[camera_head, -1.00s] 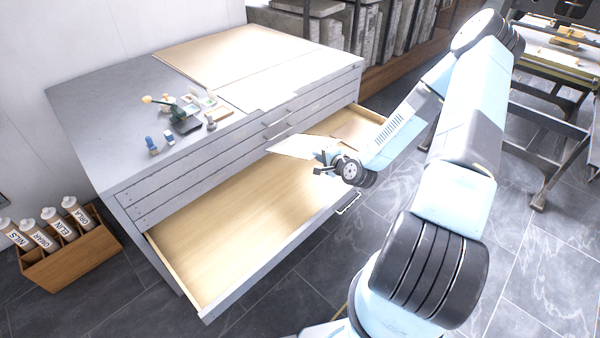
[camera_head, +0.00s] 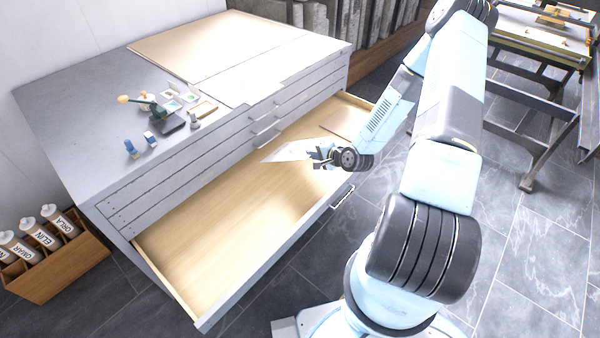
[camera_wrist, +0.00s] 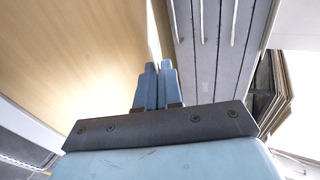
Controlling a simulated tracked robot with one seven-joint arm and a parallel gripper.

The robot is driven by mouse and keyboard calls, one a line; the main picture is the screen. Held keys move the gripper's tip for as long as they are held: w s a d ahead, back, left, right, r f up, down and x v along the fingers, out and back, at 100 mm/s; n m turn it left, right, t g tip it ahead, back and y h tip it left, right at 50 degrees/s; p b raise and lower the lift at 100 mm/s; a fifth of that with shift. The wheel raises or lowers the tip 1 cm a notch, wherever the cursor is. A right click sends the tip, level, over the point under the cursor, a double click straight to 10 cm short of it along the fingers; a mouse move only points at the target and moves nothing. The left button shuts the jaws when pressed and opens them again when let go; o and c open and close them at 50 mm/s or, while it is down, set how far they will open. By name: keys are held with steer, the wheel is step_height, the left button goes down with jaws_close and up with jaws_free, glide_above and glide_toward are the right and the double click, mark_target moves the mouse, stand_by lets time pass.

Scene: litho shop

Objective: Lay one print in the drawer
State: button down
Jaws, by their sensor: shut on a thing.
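A pale, thin print (camera_head: 288,153) is held by one edge in my gripper (camera_head: 322,155). The print is over the open drawer (camera_head: 215,222), slightly tilted, and seems to be above its floor. The drawer's pale wood floor is bare on the left and middle. A tan flat piece (camera_head: 345,121) lies at its far right end. In the wrist view, my gripper's blue fingers (camera_wrist: 157,85) are close together, with the drawer floor (camera_wrist: 75,60) to their left.
A wooden crate of labelled tubes (camera_head: 60,262) stands on the floor at left. A press frame (camera_head: 535,90) stands at right.

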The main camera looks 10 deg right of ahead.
steer(key=shift+f, duration=2.2)
steer(key=c, duration=1.4)
jaws_free()
steer(key=shift+c, duration=0.2)
steer(key=v, duration=0.8)
